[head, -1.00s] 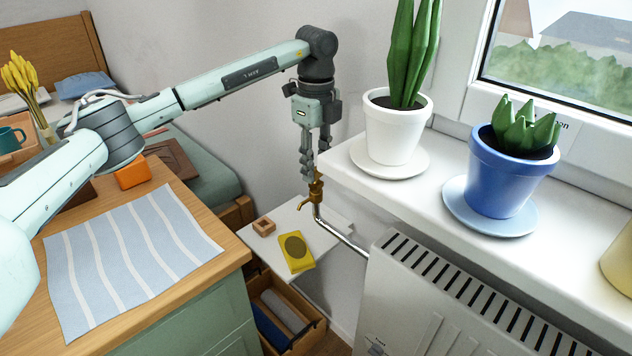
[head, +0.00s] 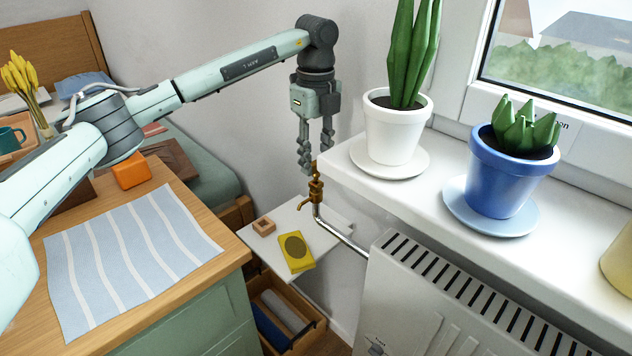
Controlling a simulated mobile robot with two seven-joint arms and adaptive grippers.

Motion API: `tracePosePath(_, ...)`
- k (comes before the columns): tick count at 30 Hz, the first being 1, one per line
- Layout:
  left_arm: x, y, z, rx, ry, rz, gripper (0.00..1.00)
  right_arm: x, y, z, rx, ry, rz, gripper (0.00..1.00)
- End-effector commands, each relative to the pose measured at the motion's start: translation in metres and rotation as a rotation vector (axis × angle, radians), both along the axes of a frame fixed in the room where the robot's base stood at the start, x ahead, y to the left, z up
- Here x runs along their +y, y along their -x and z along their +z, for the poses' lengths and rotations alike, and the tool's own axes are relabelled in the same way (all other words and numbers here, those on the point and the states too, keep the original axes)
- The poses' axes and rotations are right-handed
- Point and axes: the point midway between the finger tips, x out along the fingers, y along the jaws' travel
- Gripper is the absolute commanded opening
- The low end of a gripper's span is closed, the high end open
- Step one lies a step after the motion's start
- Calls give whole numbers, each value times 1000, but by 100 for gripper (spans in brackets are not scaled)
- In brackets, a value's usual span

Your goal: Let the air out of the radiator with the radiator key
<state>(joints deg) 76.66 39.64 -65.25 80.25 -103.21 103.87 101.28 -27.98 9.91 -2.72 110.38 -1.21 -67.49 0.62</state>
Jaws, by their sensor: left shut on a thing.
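The white radiator (head: 440,310) stands at the lower right under the sill. A brass bleed valve (head: 316,190) with a small downturned spout sits on the silver pipe (head: 342,237) at its left end. My left gripper (head: 315,160) points down right above the valve, its fingers shut on a small brass piece, which I take to be the radiator key (head: 314,168). The key is mostly hidden between the fingertips. It lines up with the valve top, but I cannot tell whether it is seated on it. My right gripper is not in view.
The window sill (head: 345,182) juts out close right of my gripper, with a white pot (head: 394,135) and a blue pot (head: 500,180). A small white shelf (head: 283,225) below holds a yellow item (head: 296,251) and a wooden block (head: 263,226). An open drawer (head: 312,330) is underneath.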

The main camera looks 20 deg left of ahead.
Motion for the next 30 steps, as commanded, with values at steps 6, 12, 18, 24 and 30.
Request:
tracePosePath(6, 0, 0, 12, -2, 0, 0, 12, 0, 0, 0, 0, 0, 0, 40)
tracePosePath(12, 0, 0, 21, -1, 0, 0, 12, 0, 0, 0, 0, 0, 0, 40)
tracePosePath(18, 0, 0, 31, -1, 0, 0, 12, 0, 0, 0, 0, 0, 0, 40)
tracePosePath(24, 0, 0, 33, 0, 0, 0, 12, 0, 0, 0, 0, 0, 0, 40)
tracePosePath(30, 0, 0, 33, 0, 0, 0, 12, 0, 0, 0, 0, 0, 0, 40)
